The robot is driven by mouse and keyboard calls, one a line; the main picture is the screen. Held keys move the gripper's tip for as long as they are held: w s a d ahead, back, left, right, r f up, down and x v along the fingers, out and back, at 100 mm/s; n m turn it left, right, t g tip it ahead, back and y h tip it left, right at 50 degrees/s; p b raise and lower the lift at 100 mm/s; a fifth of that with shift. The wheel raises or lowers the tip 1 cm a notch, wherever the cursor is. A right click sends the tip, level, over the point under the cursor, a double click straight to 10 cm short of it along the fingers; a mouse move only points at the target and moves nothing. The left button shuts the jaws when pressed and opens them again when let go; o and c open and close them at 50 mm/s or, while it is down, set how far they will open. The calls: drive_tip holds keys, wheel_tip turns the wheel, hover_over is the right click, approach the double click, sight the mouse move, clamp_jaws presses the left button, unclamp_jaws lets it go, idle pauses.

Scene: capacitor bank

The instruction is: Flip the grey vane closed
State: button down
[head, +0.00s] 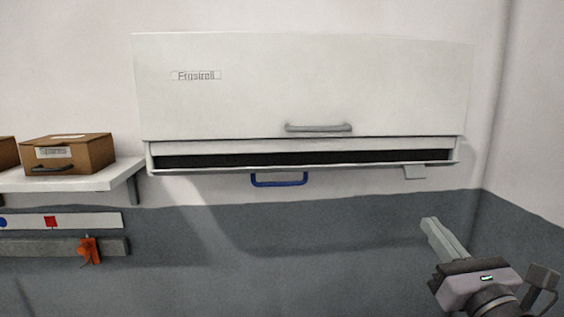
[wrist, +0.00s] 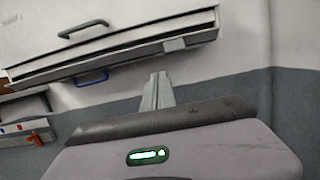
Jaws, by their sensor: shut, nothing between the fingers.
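A wide white wall unit (head: 300,85) hangs in the head view, with a long dark slot (head: 300,158) open along its bottom. A thin grey strip (head: 210,171), which looks like the vane, runs under the slot; the slot is uncovered. The unit also shows at the upper left of the wrist view (wrist: 110,42). My gripper (head: 430,224) is below and right of the unit, apart from it, with its fingers together and empty. Its fingertips show in the wrist view (wrist: 158,78), below the unit's right end.
A grey handle (head: 318,128) is on the unit's front. A blue handle (head: 279,183) and a small grey tab (head: 414,172) hang below. A shelf (head: 90,178) with a cardboard box (head: 90,153) is at left, above an orange object (head: 89,250). The wall between is clear.

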drive_tip(key=p, duration=0.3)
approach(398, 164)
drive_tip(key=w+f, duration=0.3)
drive_tip(key=w, duration=0.2)
drive_tip(key=r+p, duration=0.1)
drive_tip(key=w+r, duration=0.1)
drive_tip(key=shift+w+a+r+p, duration=0.1)
drive_tip(key=shift+w+r+p, duration=0.1)
drive_tip(key=shift+r+p, duration=0.2)
drive_tip(key=shift+w+r, duration=0.2)
drive_tip(key=shift+r, duration=0.2)
drive_tip(key=shift+w, duration=0.1)
drive_tip(key=shift+r+p, duration=0.3)
drive_tip(key=shift+r, duration=0.35)
drive_tip(key=shift+w+r, duration=0.15)
drive_tip(key=shift+r, duration=0.4)
drive_tip(key=shift+w+r, duration=0.6)
drive_tip(key=shift+r, duration=0.35)
drive_tip(key=shift+w+r, duration=0.15)
